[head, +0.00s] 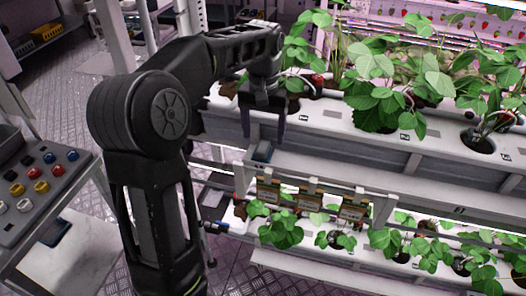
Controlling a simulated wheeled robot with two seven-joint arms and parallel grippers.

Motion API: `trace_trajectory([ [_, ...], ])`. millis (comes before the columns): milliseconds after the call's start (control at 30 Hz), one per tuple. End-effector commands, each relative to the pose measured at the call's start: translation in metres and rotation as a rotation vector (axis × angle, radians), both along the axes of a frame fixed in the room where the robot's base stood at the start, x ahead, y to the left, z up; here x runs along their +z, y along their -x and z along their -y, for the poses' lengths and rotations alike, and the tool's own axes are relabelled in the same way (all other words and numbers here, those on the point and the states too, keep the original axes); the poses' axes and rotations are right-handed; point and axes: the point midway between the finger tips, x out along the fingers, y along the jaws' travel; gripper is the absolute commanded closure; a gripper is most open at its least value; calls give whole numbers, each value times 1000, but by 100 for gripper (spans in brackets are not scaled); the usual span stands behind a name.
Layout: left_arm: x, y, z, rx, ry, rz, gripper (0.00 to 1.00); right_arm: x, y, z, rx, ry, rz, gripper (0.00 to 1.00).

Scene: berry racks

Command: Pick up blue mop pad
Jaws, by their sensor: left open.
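A small blue-grey item (262,152), which looks like the blue mop pad, sits on the ledge of the plant rack, left of the middle of the head view. My left gripper (264,128) points down just above it, with its two dark fingers apart and nothing seen between them. I cannot tell from this view whether the fingertips touch the item. My right gripper is not in view.
White planter rails (345,118) with strawberry plants stand behind and right of the gripper. Small cards (310,200) and more plants (280,230) are below. A panel with coloured buttons (40,187) is at the left.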

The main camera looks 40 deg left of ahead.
Motion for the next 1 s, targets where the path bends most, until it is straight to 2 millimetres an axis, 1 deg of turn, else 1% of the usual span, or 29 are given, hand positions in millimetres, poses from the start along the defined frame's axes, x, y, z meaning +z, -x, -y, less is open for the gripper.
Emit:
trace_trajectory([
  [233,0,0,0,1,0,0,29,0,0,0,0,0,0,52],
  [333,-5,0,0,1,0,-1,29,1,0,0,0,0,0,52],
  [467,-21,2,0,0,0,-3,29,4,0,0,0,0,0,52],
  [600,-42,3,0,0,0,-3,29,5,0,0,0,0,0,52],
  [700,-51,3,0,0,0,-1,29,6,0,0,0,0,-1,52],
  [1000,-52,2,0,0,1,1,29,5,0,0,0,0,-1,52],
])
